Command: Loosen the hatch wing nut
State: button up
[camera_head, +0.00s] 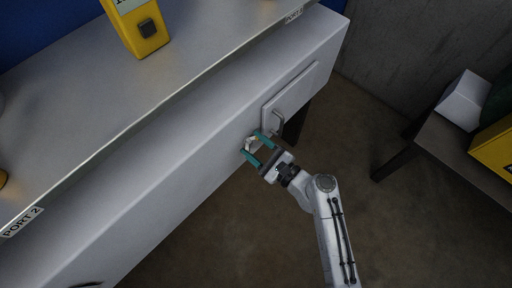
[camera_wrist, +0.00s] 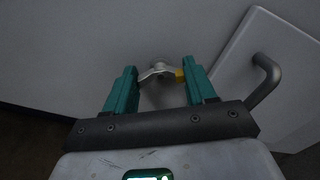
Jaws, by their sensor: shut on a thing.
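The hatch (camera_head: 292,99) is a pale grey panel on the front of the grey cabinet, with a bar handle (camera_head: 279,121). In the wrist view the hatch (camera_wrist: 290,60) and its curved handle (camera_wrist: 265,80) are at the right. The metal wing nut (camera_wrist: 159,71) sits beside the hatch's left edge, with a yellow patch on its right wing. It also shows in the head view (camera_head: 251,144). My gripper (camera_wrist: 158,76) has its two teal fingers on either side of the wing nut, shut on its wings. In the head view my gripper (camera_head: 254,148) meets the cabinet front.
The cabinet top (camera_head: 130,90) carries a yellow device (camera_head: 137,25) and labels reading PORT 2 (camera_head: 22,222) and PORT. A dark table (camera_head: 445,150) at the right holds a white box (camera_head: 462,99) and a yellow case (camera_head: 495,150). Floor between is clear.

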jog(key=shift+s+f+n+b, duration=0.1)
jog(key=shift+f+n+b, duration=0.05)
jog(key=shift+n+b, duration=2.75)
jog(key=shift+s+f+n+b, duration=0.15)
jog(key=shift+n+b, duration=2)
jog(key=shift+n, duration=1.35)
jog(key=shift+w, duration=0.1)
jog(key=o, duration=1)
jog(key=shift+r, duration=0.1)
jog(key=shift+o, duration=0.2)
